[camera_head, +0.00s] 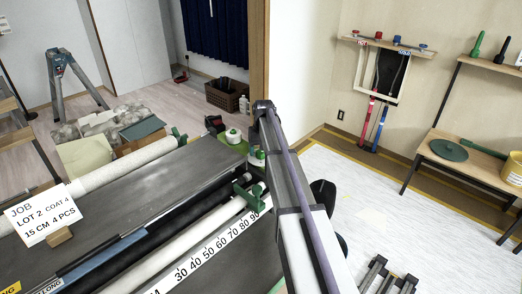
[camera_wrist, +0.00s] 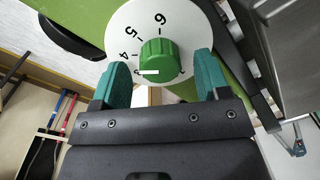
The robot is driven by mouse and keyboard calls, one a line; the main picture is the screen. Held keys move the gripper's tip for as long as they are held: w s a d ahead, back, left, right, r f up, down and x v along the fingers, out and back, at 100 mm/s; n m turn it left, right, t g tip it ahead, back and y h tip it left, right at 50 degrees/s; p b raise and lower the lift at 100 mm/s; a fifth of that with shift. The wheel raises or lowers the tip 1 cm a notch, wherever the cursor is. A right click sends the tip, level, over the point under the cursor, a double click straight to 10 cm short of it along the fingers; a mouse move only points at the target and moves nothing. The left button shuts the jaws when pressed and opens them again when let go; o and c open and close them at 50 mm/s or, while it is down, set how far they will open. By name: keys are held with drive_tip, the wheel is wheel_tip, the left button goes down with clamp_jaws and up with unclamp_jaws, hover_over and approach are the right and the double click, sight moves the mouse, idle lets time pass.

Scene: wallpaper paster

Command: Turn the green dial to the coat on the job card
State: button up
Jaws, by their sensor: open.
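The green dial (camera_wrist: 158,60) sits on a round white number plate (camera_wrist: 118,30) in the wrist view. The numbers 6, 5 and 4 read clearly along its left side; the lower ones are partly hidden. A white mark on the knob faces the lower left, near a partly covered number that looks like 3. My gripper (camera_wrist: 160,64) is open, with one teal finger on each side of the knob; I cannot tell whether either touches it. The job card (camera_head: 42,215) reads LOT 2, COAT 4, 15 CM, 4 PCS in the head view.
The long paster machine (camera_head: 130,195) with white rollers and a numbered ruler (camera_head: 215,245) fills the front left. My arm crosses the middle of the head view. A shelf (camera_head: 465,150) with green tools stands at the right.

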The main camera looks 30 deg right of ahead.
sight(262, 151)
wheel_tip(262, 151, up, 10)
drive_tip(key=p, duration=0.9)
drive_tip(key=shift+d, duration=0.25)
drive_tip(key=shift+s, duration=0.1)
drive_tip(key=s+a+n, duration=0.1)
drive_tip(key=s+a, duration=1)
drive_tip(key=s, duration=0.4)
drive_tip(key=s+a+n, duration=0.1)
drive_tip(key=s+a, duration=1)
drive_tip(key=s, duration=0.4)
drive_tip(key=shift+a+n+h, duration=0.2)
drive_tip(key=shift+n+h, duration=0.1)
